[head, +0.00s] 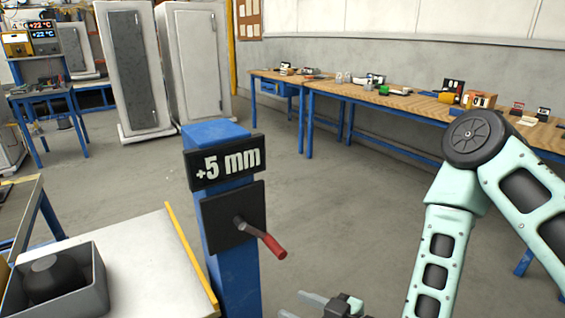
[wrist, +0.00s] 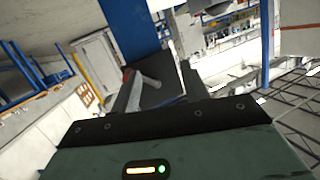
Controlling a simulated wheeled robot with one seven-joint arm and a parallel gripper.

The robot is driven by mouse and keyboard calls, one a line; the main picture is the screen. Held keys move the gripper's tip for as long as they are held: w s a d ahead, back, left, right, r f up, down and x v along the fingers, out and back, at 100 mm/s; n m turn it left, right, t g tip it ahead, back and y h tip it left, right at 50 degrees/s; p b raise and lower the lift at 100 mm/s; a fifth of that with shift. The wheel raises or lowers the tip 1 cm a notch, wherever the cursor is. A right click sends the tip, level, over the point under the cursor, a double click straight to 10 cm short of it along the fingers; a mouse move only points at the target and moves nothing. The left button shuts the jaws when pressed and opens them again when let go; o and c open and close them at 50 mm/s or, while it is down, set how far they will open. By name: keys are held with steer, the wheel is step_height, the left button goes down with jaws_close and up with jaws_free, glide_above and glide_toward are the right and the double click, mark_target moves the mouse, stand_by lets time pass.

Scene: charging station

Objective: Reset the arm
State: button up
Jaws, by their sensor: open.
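My gripper (head: 302,306) is at the bottom edge of the head view, partly cut off, just right of the blue post's lower part. Its jaws are open, with nothing seen between them. My pale green arm bends at a dark round joint on the right. In the wrist view, the gripper's dark bar and its mount with a lit indicator fill the bottom. In the head view this crank (head: 262,238) sticks out from a black plate on the post, pointing down and right, apart from the gripper.
The blue post (head: 228,270) carries a "+5 mm" sign (head: 225,162). A pale table (head: 150,262) with a grey bin (head: 95,285) stands at lower left. Long wooden benches (head: 350,90) run along the back right wall. Grey cabinets (head: 137,70) stand behind. The floor between is clear.

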steer(key=s+d+r+m+g+h, duration=0.1)
steer(key=s+d+r+g+h, duration=0.9)
steer(key=s+r, duration=0.45)
step_height(320, 180, up, 13)
steer(key=h+p, duration=0.1)
steer(key=p, duration=1.1)
steer(key=shift+d+m+t+h, duration=0.15)
steer(key=shift+m+t+h, duration=0.15)
steer(key=shift+t, duration=0.1)
steer(key=shift+s+f, duration=0.1)
steer(key=shift+f, duration=0.1)
